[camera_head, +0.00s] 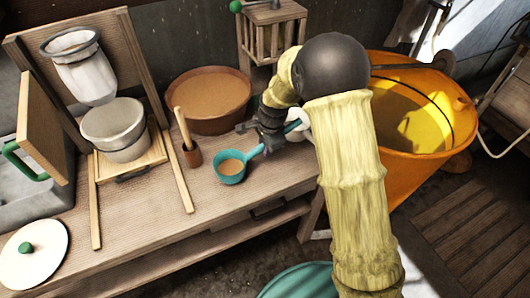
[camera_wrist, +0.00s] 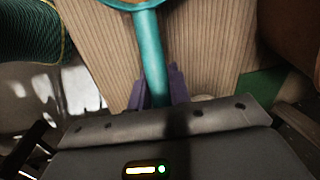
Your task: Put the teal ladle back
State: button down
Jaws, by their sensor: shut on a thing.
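The teal ladle (camera_head: 231,168) is at the front part of the wooden bench, with its round bowl to the left and its handle rising to the right. Something tan shows inside the bowl. My gripper (camera_head: 266,141) is shut on the ladle's handle. In the wrist view the teal handle (camera_wrist: 151,55) runs up from between my dark fingers (camera_wrist: 157,88), and the bowl's rim is cut off at the top. I cannot tell whether the bowl touches the bench or hangs just above it.
A brown tub (camera_head: 208,112) of tan liquid stands behind the ladle. A wooden cup with a stick (camera_head: 190,152) is close on its left. A white pot (camera_head: 114,130) stands farther left. A slatted wooden crate (camera_head: 270,35) is at the back, and an orange bucket (camera_head: 400,150) at the right.

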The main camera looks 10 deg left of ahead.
notch_tip(320, 180, down, 3)
jog(key=shift+f, duration=0.1)
jog(key=c, duration=1.3)
grip_release()
notch_tip(320, 180, up, 12)
jog(key=s+d, duration=0.1)
jog(key=shift+s+d, duration=0.3)
jog(key=shift+d, duration=0.05)
jog(key=shift+f, duration=0.1)
